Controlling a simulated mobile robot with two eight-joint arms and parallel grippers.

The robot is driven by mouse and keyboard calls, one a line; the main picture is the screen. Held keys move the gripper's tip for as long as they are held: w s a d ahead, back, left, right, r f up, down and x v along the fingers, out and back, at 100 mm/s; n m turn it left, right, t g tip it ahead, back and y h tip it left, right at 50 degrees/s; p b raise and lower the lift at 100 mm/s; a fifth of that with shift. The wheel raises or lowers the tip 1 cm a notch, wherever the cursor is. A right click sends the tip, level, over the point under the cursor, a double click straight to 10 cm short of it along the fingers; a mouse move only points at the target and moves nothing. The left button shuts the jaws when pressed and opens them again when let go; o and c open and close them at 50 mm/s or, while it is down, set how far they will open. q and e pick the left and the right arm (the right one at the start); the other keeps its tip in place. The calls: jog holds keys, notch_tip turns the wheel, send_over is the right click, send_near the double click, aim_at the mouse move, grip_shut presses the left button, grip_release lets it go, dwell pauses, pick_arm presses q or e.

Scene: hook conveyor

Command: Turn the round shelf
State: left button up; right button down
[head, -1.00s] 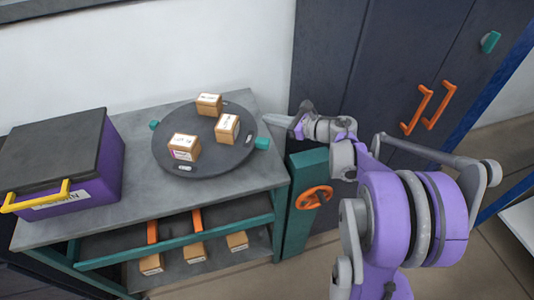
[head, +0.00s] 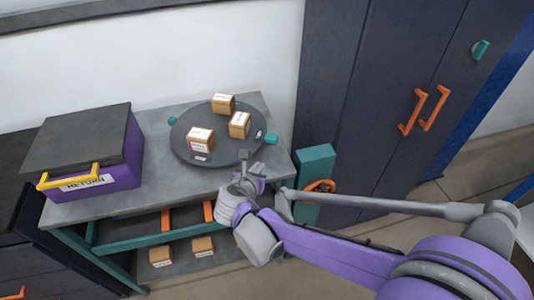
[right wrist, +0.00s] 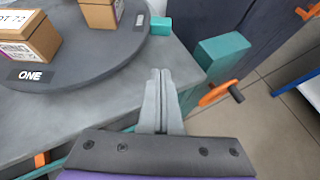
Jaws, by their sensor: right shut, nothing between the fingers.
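The round shelf (head: 219,124) is a dark grey disc on the grey table, with small teal handles at its left (head: 173,121) and right (head: 271,139) edges. Three cardboard boxes sit on it: near left (head: 200,139), right (head: 240,125) and back (head: 223,103). My right gripper (head: 246,158) is at the disc's near right side. In the right wrist view its shut, empty fingers (right wrist: 160,72) are just outside the disc's rim (right wrist: 110,68), apart from the teal handle (right wrist: 161,26) beyond them. Whether they touch the disc is unclear. My left gripper is not in view.
A purple box labelled RETURN (head: 90,160) with a dark lid stands on the table's left. A teal post with an orange wheel (head: 319,187) stands right of the table. Dark cabinets with orange handles (head: 412,112) are behind. Lower boxes (head: 203,246) sit beneath the tabletop.

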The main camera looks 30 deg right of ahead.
aim_at(267, 164)
jog(key=x, duration=1)
jog(key=shift+w+d+f, duration=0.15)
jog(key=shift+w+d, duration=0.05)
jog(key=shift+d, duration=0.1)
jog(key=shift+w+d, duration=0.8)
jog(key=shift+w, duration=0.1)
jog(key=shift+w+d, duration=0.35)
jog(key=shift+w, duration=0.05)
jog(key=shift+d, duration=0.15)
